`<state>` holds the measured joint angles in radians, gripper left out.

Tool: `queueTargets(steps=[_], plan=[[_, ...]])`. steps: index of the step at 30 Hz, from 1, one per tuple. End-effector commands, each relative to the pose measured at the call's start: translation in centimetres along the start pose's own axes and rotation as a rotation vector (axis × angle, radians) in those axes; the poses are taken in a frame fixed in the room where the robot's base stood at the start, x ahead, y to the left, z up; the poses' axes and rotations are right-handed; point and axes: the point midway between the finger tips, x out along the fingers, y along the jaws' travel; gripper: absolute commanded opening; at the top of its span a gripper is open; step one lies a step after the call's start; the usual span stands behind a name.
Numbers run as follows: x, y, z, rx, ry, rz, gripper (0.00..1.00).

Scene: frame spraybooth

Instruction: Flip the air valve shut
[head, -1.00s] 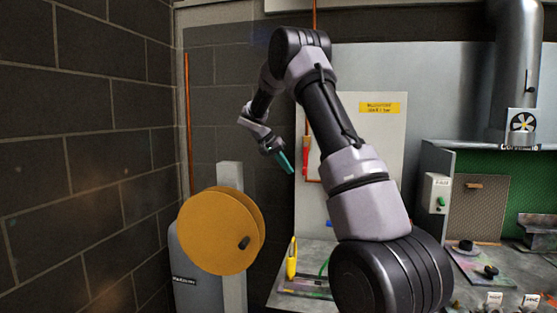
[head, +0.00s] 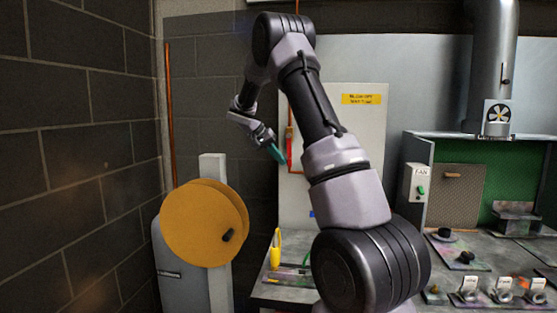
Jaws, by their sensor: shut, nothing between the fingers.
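The air valve's red lever (head: 289,147) stands upright along the thin copper pipe on the pale panel (head: 360,135), just left of my upper arm. My gripper (head: 277,154), with teal fingers, is shut and empty. It points down and to the right, with its tips just left of the lever's lower part in the picture. I cannot tell whether the fingers touch the lever or are still in front of it.
A yellow reel (head: 200,225) on a grey post stands at lower left. A yellow tool (head: 276,248) stands on the bench below the panel. A fan switch box (head: 415,183) and a green-backed booth are at right. A block wall (head: 75,150) closes the left side.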

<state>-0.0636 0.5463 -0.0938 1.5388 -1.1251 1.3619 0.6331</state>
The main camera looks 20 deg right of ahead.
Motion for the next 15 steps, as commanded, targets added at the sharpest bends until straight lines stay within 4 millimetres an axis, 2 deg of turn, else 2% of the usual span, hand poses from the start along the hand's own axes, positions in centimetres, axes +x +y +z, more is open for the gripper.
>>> queueTargets(steps=[8, 15], plan=[[1.3, 1.1, 0.4, -0.087, 0.045, 0.197, 0.00], [2.4, 2.9, 0.4, -0.171, 0.090, 0.406, 0.00]])
